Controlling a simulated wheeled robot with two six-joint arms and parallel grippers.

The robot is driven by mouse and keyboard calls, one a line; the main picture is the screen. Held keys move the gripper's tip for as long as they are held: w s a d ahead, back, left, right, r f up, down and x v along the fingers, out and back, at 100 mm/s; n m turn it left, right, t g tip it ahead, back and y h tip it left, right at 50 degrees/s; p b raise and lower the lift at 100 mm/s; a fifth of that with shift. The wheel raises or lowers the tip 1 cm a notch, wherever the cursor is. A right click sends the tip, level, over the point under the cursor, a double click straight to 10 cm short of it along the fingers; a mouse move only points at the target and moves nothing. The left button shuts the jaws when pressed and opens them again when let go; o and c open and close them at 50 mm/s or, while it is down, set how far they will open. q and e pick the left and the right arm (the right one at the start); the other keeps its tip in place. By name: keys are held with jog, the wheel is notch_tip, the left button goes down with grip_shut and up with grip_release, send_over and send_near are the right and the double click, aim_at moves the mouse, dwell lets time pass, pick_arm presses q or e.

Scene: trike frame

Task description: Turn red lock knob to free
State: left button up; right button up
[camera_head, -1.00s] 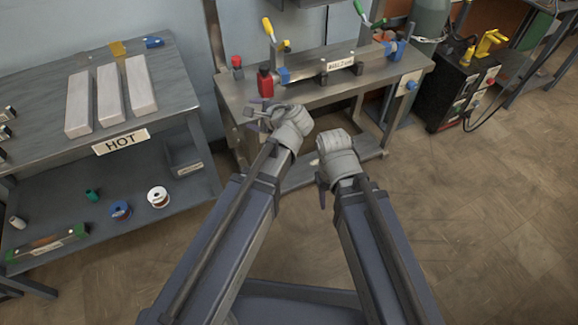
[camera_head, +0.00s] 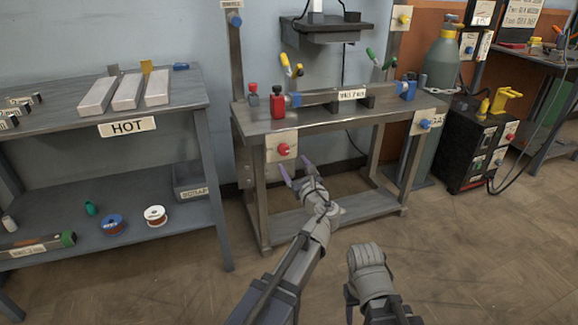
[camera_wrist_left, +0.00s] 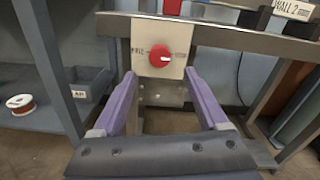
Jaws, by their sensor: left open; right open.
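The red lock knob (camera_head: 284,149) is on a pale plate at the left front of the workbench (camera_head: 330,118). In the left wrist view the knob (camera_wrist_left: 160,56) has a pale mark toward its right side. The plate reads FREE on the left; the right-hand label is too small to read surely. My left gripper (camera_head: 292,167) is open, its purple fingers pointing at the plate. In the wrist view the fingertips (camera_wrist_left: 159,73) stand apart, either side of and slightly below the knob, with nothing between them. My right gripper (camera_head: 350,296) is low, away from the bench, its fingers mostly hidden.
A second plate with a blue knob (camera_head: 425,124) is at the bench's right end. A HOT shelf (camera_head: 190,105) with metal bars stands left. A black machine (camera_head: 470,150) stands right. The floor in front is open.

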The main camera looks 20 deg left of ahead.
aim_at(285, 152)
pick_arm(q)
jog(key=shift+x, duration=3.9)
jog(key=shift+c, duration=0.2)
grip_shut()
